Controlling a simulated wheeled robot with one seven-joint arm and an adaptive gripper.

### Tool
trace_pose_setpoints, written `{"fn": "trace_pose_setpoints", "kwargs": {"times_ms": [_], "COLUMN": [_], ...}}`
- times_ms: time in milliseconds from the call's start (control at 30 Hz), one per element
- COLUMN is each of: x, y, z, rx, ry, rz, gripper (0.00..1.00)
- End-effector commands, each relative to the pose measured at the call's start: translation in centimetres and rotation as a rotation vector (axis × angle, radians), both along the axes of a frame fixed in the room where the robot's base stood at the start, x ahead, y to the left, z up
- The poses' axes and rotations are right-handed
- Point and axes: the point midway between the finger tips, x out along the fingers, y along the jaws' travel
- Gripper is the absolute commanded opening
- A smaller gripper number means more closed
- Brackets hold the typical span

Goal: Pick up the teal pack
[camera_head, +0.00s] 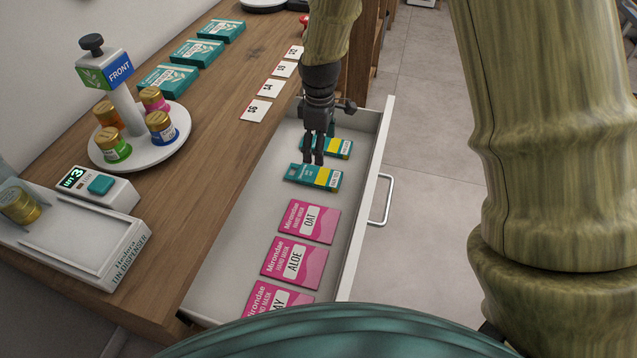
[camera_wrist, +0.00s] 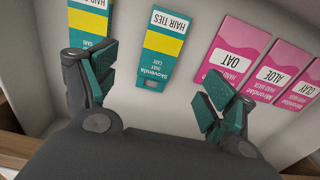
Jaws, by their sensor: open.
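Two teal hair ties packs with yellow bands lie flat in the open drawer. The nearer teal pack (camera_head: 322,178) lies beside the pink packs. The farther teal pack (camera_head: 338,148) is partly hidden behind my gripper (camera_head: 314,160). My gripper points down above the drawer, open and empty. In the wrist view, the nearer teal pack (camera_wrist: 163,46) shows between and beyond my spread fingers (camera_wrist: 160,86). The farther teal pack (camera_wrist: 91,20) lies to its left, partly covered by the left finger. I cannot tell the height of the fingertips above the packs.
The white drawer (camera_head: 227,262) also holds pink hand mask packs (camera_head: 306,221) in a row toward me. Its front wall and handle (camera_head: 383,202) are on the right. The wooden counter (camera_head: 190,165) bears larger teal boxes (camera_head: 168,79), white cards, a tin carousel (camera_head: 140,148) and a tin dispenser (camera_head: 85,235).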

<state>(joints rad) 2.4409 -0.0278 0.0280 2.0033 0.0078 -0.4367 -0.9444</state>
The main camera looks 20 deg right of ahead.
Motion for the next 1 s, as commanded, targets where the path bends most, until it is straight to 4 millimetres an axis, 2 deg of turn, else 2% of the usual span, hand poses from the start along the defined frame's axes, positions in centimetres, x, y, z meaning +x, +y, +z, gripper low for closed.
{"fn": "trace_pose_setpoints", "kwargs": {"times_ms": [400,733,1000], "x": [0.0,-0.1,-0.2], "y": [0.0,0.1,0.2], "z": [-4.6,-6.3,-9.5], "rx": [0.0,-0.001,-0.001], "ry": [0.001,0.002,0.002], "rz": [0.0,0.001,0.0], "gripper": [0.84,0.84,0.84]}}
